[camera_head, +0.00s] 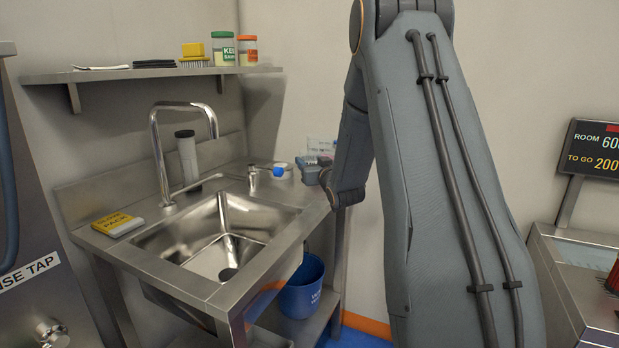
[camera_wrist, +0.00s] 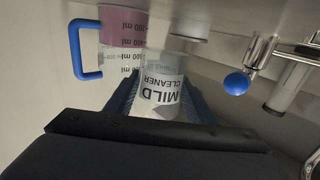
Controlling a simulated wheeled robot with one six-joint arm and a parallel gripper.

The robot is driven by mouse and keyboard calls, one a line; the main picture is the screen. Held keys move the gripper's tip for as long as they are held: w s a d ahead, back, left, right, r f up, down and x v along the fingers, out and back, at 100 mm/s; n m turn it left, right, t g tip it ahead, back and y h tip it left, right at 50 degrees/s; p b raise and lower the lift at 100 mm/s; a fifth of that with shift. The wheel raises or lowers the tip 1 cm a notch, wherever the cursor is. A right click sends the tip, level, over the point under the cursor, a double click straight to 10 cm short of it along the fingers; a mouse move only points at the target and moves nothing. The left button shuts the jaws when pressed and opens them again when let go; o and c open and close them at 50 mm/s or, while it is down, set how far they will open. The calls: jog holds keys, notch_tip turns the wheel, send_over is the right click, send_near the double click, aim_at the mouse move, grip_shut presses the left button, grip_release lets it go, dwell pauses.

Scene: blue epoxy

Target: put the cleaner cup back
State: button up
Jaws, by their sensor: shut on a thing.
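The cleaner cup (camera_wrist: 161,88), pale with a dark "MILD CLEANER" label, is between the two blue-grey fingers of my gripper (camera_wrist: 158,100) in the wrist view. The label reads upside down there. My gripper is shut on the cup. In the head view my gripper (camera_head: 312,168) is at the right end of the sink counter, near the back. The cup cannot be made out clearly there, and whether its base touches the counter cannot be told.
A measuring jug (camera_wrist: 124,28) with a blue handle and pink band stands close beside the cup. A blue-knobbed valve (camera_wrist: 236,83) is to the right. A shelf (camera_head: 150,73) hangs above.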

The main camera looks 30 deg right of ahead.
jog(key=shift+f, duration=2.3)
jog(key=shift+f, duration=0.1)
jog(key=shift+f, duration=0.1)
jog(key=o, duration=1.1)
jog(key=shift+r, duration=0.2)
jog(key=s, duration=0.4)
jog(key=s+a, duration=0.1)
jog(key=s, duration=0.3)
jog(key=s+b, duration=0.1)
jog(key=s, duration=0.3)
jog(key=shift+a, duration=0.2)
